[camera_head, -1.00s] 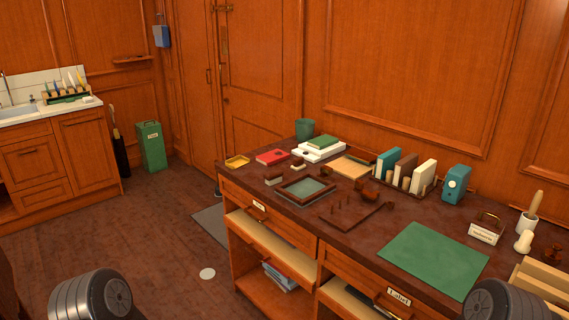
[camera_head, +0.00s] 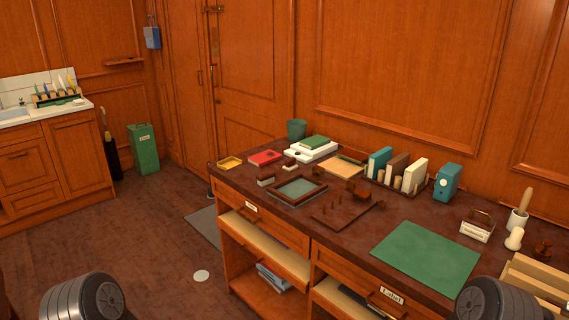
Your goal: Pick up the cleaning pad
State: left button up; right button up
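I cannot tell for sure which thing is the cleaning pad. A white round flat disc (camera_head: 201,276) lies on the floor in front of the desk, left of its open shelves. A large green rectangular sheet (camera_head: 426,257) lies flat on the right part of the desk top. A small whitish item (camera_head: 78,102) is at the rack by the sink, too small to make out. Neither gripper is in view; only rounded dark parts of my arms show at the bottom left and bottom right.
The long desk (camera_head: 345,242) carries a red book (camera_head: 264,158), a yellow tray (camera_head: 230,163), a book rack and several small items. A sink counter (camera_head: 45,116) stands at far left, with a green bin (camera_head: 143,149) to its right.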

aim_at(290, 165)
jog(key=i+j+z, duration=0.1)
jog(key=i+j, duration=0.45)
jog(key=j, duration=0.25)
jog(key=i+j+z, duration=0.15)
jog(key=i+j, duration=0.4)
jog(key=j, duration=0.3)
jog(key=i+j+z, duration=0.15)
jog(key=j, duration=0.3)
jog(key=i+j+z, duration=0.1)
jog(key=i+j, duration=0.2)
jog(key=j, duration=0.2)
jog(key=i+j, duration=0.25)
jog(key=j, duration=0.2)
jog(key=i+j+z, duration=0.15)
jog(key=j, duration=0.35)
